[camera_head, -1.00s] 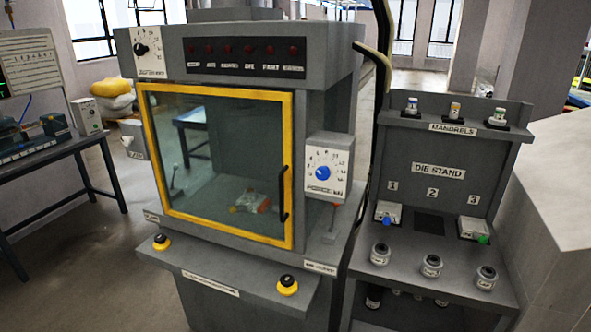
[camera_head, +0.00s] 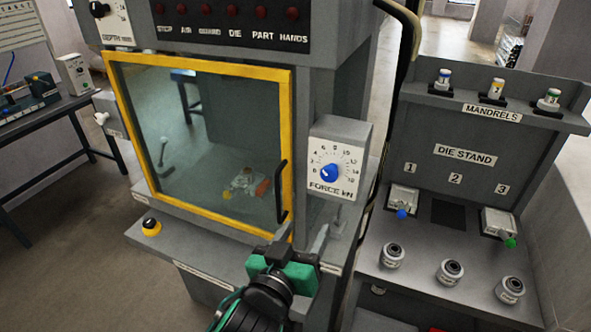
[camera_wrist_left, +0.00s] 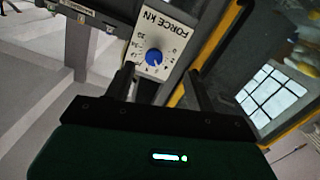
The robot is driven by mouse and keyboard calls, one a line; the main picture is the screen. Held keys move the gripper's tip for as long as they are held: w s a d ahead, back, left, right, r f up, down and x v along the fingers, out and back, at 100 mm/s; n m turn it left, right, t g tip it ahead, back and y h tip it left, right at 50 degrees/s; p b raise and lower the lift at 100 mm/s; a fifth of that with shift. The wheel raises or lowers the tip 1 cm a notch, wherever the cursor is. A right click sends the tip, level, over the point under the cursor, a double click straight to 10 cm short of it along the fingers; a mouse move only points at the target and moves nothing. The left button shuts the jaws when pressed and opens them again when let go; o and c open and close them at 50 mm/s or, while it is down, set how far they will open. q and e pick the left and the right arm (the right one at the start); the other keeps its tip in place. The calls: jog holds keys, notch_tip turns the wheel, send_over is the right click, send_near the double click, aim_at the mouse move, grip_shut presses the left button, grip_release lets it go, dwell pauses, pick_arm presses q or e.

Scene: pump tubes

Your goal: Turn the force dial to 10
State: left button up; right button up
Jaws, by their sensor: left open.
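The force dial (camera_head: 330,173) is a blue knob on a white plate marked FORCE kN, on a grey box (camera_head: 350,134) right of the machine's yellow-framed door. Numbers ring the knob; I cannot read its setting surely. My left gripper (camera_head: 298,240) is open and empty, below and left of the dial and apart from it. In the left wrist view the blue knob (camera_wrist_left: 154,57) shows beyond and between the two open fingers (camera_wrist_left: 160,82), with the plate's lettering tilted. My right gripper is not in view.
A black door handle (camera_head: 282,190) stands left of the dial, close to my left gripper. A grey ledge (camera_head: 205,245) with a yellow-and-black button (camera_head: 151,227) lies below the door. The die stand (camera_head: 465,154), with mandrels and dies, is at right. Space before the dial is clear.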

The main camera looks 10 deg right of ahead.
pick_arm(q)
notch_tip(320, 180, up, 3)
jog(key=p, duration=0.2)
send_near(328, 177)
jog(key=p+x, duration=0.1)
jog(key=x, duration=0.6)
jog(key=shift+p, duration=0.4)
jog(key=shift+w+d+f, duration=0.15)
jog(key=shift+w+d, duration=0.25)
jog(key=shift+w, duration=0.15)
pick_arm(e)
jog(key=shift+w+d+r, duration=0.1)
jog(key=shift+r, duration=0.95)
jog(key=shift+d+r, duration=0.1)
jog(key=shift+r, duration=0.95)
pick_arm(q)
jog(key=c, duration=1)
